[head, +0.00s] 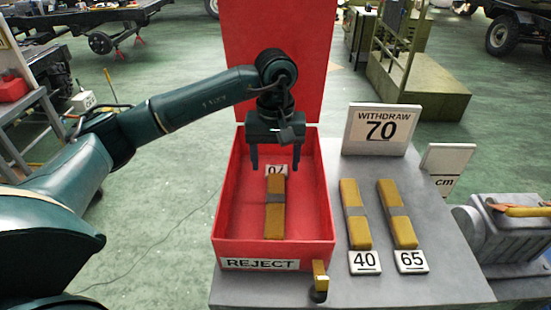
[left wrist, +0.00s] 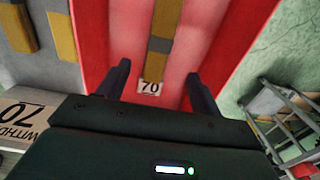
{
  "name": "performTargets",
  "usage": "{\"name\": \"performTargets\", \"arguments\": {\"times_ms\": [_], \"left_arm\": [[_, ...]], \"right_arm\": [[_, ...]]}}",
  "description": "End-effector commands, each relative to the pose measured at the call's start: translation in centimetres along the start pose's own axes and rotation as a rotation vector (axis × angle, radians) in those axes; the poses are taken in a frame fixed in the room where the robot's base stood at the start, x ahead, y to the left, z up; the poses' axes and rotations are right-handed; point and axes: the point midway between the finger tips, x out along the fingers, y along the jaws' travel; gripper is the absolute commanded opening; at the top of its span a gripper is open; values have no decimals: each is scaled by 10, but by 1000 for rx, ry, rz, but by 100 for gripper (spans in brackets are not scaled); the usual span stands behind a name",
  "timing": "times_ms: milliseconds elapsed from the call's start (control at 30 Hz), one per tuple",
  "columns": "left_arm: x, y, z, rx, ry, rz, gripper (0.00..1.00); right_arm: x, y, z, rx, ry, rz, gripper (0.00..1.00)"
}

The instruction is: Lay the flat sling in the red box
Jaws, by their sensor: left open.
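A flat yellow sling (head: 275,218) with a grey band lies on the floor of the red box (head: 226,215), with a tag reading 70 at its far end. The box's front label reads REJECT. The sling also shows in the left wrist view (left wrist: 166,22), with its 70 tag between the finger lines. My left gripper (head: 276,168) is open, fingers pointing down, above the far part of the box. Nothing is between its fingers, and it is apart from the sling. My right gripper is in neither view.
Two more yellow slings, tagged 40 (head: 356,215) and 65 (head: 397,215), lie on the grey table (head: 440,275) right of the box. A sign reading WITHDRAW 70 (head: 381,128) stands behind them. The red lid (head: 275,30) stands open at the back. A yellow-topped latch (head: 320,280) is at the front.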

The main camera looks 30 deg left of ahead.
Motion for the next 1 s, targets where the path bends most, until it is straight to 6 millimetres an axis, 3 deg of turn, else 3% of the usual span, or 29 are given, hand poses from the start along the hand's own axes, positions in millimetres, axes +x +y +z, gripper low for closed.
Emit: {"name": "performTargets", "arguments": {"times_ms": [600,1000], "left_arm": [[-118,0,-1,-1,6,3,65],[-129,0,0,-1,2,2,65]], "right_arm": [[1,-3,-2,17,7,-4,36],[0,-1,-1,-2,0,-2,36]]}}
